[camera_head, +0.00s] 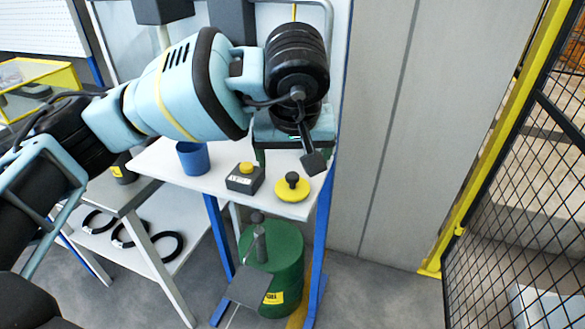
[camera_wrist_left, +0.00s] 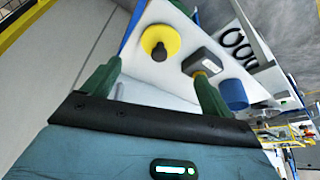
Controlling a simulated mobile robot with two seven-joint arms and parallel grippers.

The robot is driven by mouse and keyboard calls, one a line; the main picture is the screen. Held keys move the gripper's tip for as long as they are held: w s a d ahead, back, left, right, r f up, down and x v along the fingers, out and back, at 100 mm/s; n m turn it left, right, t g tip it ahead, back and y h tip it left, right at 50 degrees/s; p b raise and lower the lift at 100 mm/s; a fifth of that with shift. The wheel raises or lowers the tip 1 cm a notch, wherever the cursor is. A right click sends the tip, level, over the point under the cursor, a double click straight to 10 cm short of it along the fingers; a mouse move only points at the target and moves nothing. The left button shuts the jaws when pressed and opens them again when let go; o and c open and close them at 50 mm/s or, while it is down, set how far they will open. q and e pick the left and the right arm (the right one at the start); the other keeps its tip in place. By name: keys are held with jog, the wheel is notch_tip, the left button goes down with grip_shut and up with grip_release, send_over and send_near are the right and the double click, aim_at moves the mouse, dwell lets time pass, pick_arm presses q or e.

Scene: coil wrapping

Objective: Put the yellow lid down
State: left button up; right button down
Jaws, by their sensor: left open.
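The yellow lid (camera_head: 292,189) with its black knob lies flat on the white table (camera_head: 205,184), near the front right corner in the head view. It also shows in the left wrist view (camera_wrist_left: 160,42), beyond the fingers. My left gripper (camera_head: 291,156) is over the table, behind the lid in the head view and partly hidden by its own wrist. In the left wrist view its green fingers (camera_wrist_left: 158,88) are wide apart with nothing between them. The lid is apart from the fingers. My right gripper is in neither view.
A grey box with a yellow button (camera_head: 245,178) and a blue cup (camera_head: 193,158) stand left of the lid. A green drum (camera_head: 284,250) stands below the table. Black rings (camera_head: 165,246) lie on a lower white shelf. A mesh fence (camera_head: 520,190) is at right.

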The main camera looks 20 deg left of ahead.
pick_arm(q)
jog(key=shift+v, duration=1.5)
jog(key=shift+f, duration=0.1)
